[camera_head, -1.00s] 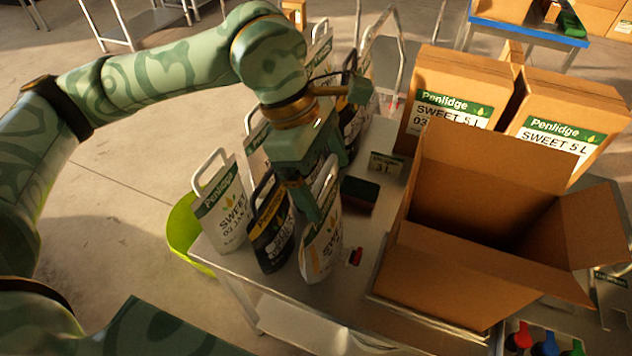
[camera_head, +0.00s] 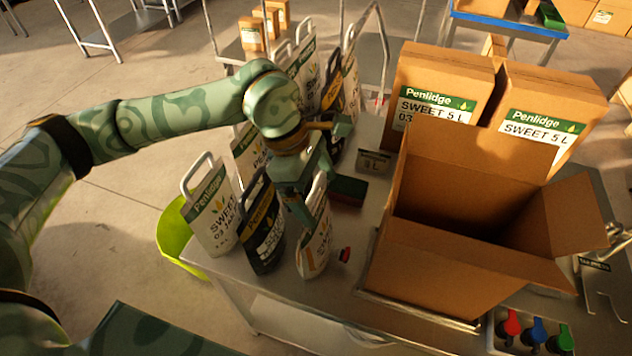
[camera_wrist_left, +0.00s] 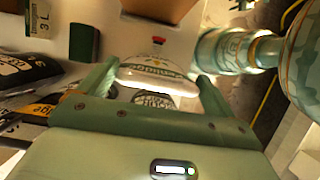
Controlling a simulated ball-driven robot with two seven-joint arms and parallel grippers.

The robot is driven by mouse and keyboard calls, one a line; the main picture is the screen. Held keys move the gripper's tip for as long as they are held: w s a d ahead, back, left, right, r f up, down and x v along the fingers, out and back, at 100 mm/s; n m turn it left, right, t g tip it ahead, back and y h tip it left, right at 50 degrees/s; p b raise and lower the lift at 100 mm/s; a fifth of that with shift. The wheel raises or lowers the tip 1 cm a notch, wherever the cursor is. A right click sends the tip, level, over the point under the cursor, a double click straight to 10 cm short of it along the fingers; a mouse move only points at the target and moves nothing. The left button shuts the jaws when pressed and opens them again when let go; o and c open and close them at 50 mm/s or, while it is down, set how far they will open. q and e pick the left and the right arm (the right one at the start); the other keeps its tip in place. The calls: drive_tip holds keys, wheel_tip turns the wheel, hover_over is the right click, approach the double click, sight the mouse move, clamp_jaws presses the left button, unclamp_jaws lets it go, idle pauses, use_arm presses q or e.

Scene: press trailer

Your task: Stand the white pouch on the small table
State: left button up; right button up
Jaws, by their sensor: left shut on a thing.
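A white pouch (camera_head: 316,243) with a green band and white loop handle stands at the front of the steel table (camera_head: 235,278). My left gripper (camera_head: 303,208) is shut on its upper part from above. In the left wrist view the pouch (camera_wrist_left: 158,76) shows between the two fingers (camera_wrist_left: 155,92). Its base looks at or close to the tabletop; I cannot tell if it touches. Another white pouch (camera_head: 213,215) stands to its left. My right gripper is not in view. Which table is the small table is unclear; a blue-edged table (camera_head: 510,25) stands at the back right.
A black pouch (camera_head: 263,235) stands close beside the held one, with several more pouches behind. A large open carton (camera_head: 455,270) is to the right, closed cartons (camera_head: 432,95) behind it. A red knob (camera_head: 344,255) lies near. A lime bin (camera_head: 178,235) is at left.

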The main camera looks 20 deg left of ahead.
use_arm(q)
drive_tip(key=o, duration=1.8)
drive_tip(key=shift+c, duration=0.2)
drive_tip(key=shift+r, duration=0.2)
drive_tip(key=v, duration=1.1)
drive_tip(key=shift+a+r, duration=0.25)
drive_tip(key=shift+r, duration=0.1)
drive_tip(key=shift+f, duration=0.1)
